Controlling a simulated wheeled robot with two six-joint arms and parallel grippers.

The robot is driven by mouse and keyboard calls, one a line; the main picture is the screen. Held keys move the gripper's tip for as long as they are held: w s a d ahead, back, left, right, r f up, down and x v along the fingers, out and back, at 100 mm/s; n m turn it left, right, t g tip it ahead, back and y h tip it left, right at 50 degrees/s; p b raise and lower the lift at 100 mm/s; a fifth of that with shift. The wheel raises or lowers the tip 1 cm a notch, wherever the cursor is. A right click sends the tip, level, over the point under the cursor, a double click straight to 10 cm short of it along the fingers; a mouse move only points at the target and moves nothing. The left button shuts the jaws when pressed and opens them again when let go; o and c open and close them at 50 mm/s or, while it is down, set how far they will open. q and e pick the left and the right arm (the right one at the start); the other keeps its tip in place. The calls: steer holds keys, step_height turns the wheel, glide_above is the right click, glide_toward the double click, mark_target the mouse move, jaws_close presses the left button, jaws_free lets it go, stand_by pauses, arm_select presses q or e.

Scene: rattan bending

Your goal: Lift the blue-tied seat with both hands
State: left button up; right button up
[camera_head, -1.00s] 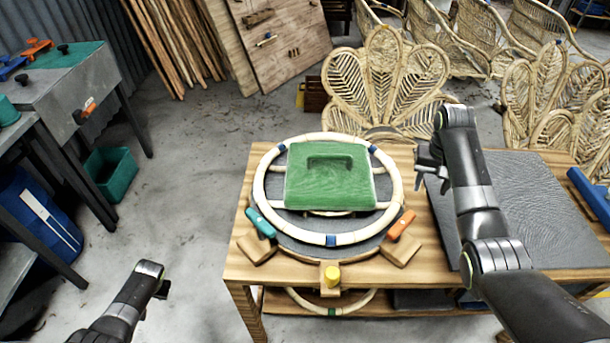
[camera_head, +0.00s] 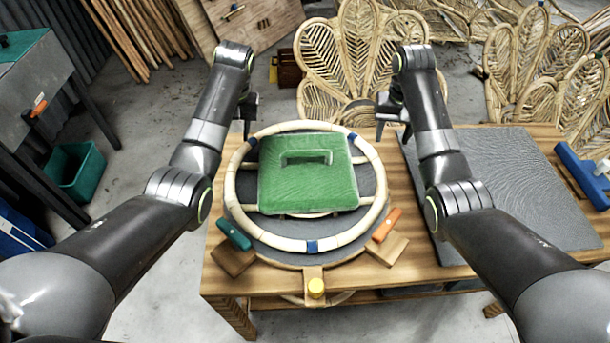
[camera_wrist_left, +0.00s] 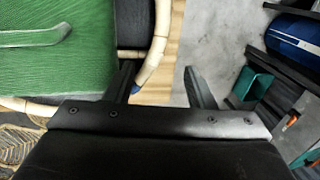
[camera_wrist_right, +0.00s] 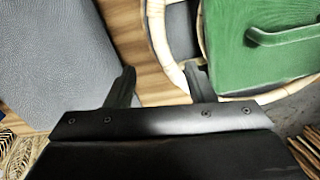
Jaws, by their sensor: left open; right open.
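The blue-tied seat (camera_head: 270,243) is a pale rattan ring with several blue ties, lying on a dark round plate on the wooden bench. A green block (camera_head: 285,190) with a handle sits on its middle. My left gripper (camera_head: 246,128) is open and empty at the ring's far left edge. In the left wrist view the ring (camera_wrist_left: 161,45) runs between the fingers, close to one of them. My right gripper (camera_head: 384,125) is open and empty at the far right edge. In the right wrist view the ring (camera_wrist_right: 160,45) runs toward one finger, which partly covers it. I cannot tell finger height.
A teal-handled clamp (camera_head: 234,233) and an orange-handled clamp (camera_head: 386,225) flank the seat's near side, with a yellow knob (camera_head: 316,288) in front. A grey mat (camera_head: 490,190) covers the bench's right. Woven chair backs (camera_head: 350,55) stand behind.

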mark_target(232, 171)
arm_select(q)
steer(key=shift+f, duration=0.15)
arm_select(e)
steer(key=shift+f, duration=0.15)
arm_select(q)
steer(key=a+f, duration=0.1)
steer(key=f, duration=0.4)
steer(key=a+f, duration=0.1)
steer(key=f, duration=0.5)
steer(key=a+f, duration=0.1)
steer(key=f, duration=0.5)
steer(key=shift+s+a, duration=0.1)
steer(key=shift+a, duration=0.1)
arm_select(e)
step_height(232, 171, down, 17)
steer(key=shift+d+f, duration=0.1)
steer(key=shift+d, duration=0.05)
arm_select(q)
jaws_close()
arm_select(e)
jaws_close()
arm_select(q)
steer(key=shift+r, duration=0.15)
arm_select(e)
steer(key=shift+w, duration=0.1)
